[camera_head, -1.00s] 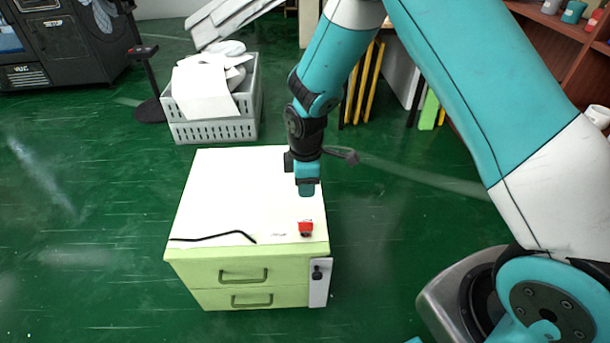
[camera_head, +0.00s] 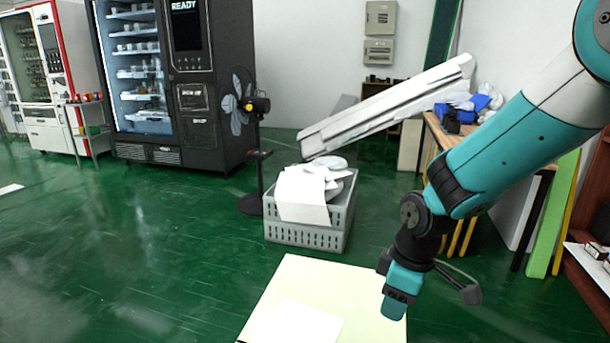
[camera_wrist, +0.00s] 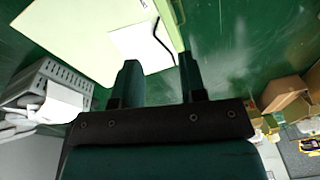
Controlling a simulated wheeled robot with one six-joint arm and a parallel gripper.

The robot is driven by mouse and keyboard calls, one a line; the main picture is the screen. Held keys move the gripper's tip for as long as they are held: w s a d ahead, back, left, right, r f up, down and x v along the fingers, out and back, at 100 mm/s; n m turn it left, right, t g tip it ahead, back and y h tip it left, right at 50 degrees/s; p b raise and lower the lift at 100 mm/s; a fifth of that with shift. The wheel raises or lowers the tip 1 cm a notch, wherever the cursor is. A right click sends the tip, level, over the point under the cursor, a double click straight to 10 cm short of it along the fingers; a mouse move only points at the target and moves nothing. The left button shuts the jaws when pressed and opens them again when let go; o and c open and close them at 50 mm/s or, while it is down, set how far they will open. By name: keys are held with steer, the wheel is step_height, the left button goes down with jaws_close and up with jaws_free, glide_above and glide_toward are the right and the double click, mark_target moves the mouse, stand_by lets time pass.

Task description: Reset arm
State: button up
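My arm ends in a teal and black gripper (camera_head: 395,303), which hangs pointing down over the right part of a pale green cabinet (camera_head: 375,282) in the head view. In the wrist view my gripper (camera_wrist: 160,66) has its two dark green fingers spread apart, with nothing between them. The pale green cabinet top (camera_wrist: 75,35) lies beyond the fingers there. A white sheet (camera_head: 298,326) lies on the cabinet top, and a black cord (camera_wrist: 161,32) shows beside the sheet in the wrist view. The cabinet's front is cut off by the head view's lower edge.
A grey crate (camera_head: 305,236) with white pieces stands behind the cabinet. A black fan (camera_head: 243,105) and a dark vending machine (camera_head: 190,90) stand to the left. A table (camera_head: 437,130) stands at the back right. Green floor (camera_head: 130,250) is clear at left.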

steer(key=s+a+r+m+y, duration=0.1)
steer(key=s+r+m, duration=0.1)
steer(key=s+r, duration=0.65)
steer(key=s+a+r+m+y, duration=0.1)
steer(key=s+r+m+y, duration=0.15)
steer(key=s+r, duration=0.6)
step_height(320, 180, up, 15)
steer(key=s+p, duration=0.3)
steer(key=p, duration=1.4)
steer(key=shift+h+p, duration=0.4)
steer(key=shift+h, duration=0.05)
steer(key=shift+f, duration=0.1)
steer(key=shift+a, duration=0.1)
